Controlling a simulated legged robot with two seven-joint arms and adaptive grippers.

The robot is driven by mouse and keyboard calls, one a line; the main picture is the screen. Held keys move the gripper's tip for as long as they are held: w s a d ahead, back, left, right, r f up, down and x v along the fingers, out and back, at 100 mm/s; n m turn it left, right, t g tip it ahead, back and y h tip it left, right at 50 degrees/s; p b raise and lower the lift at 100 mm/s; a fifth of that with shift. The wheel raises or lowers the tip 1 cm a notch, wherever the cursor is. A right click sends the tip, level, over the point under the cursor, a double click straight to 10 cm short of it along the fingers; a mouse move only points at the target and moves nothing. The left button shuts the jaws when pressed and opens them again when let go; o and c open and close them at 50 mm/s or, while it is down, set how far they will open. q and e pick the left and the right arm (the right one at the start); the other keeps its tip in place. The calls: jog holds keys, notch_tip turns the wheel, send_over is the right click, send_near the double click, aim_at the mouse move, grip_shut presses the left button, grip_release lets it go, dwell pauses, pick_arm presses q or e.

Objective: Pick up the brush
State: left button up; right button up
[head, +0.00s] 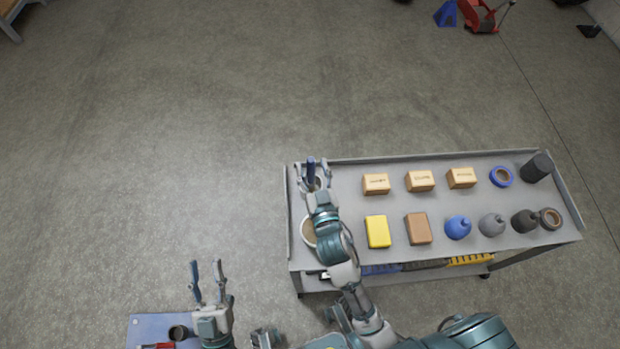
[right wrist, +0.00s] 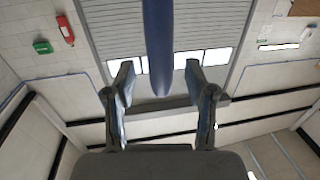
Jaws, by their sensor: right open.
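The brush shows as a dark blue handle (head: 311,166) at the left end of the grey cart. My right gripper (head: 312,170) is open, with one finger on each side of the handle. In the right wrist view the blue handle (right wrist: 158,45) comes down from the top edge, and its rounded end lies between the open fingers (right wrist: 159,82), with gaps on both sides. The brush's bristles are not visible. My left gripper (head: 208,272) is open and empty, away from the cart at the lower left.
The cart top (head: 345,205) holds wooden blocks (head: 420,181), a yellow sponge-like block (head: 378,231), a brown block (head: 418,228), several bottles (head: 458,227) and a blue tape roll (head: 501,176). A round container (head: 308,232) is partly behind my right arm. A blue surface (head: 148,328) lies lower left.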

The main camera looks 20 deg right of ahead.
jog(key=shift+w+f, duration=0.15)
jog(key=shift+w, duration=0.75)
grip_shut()
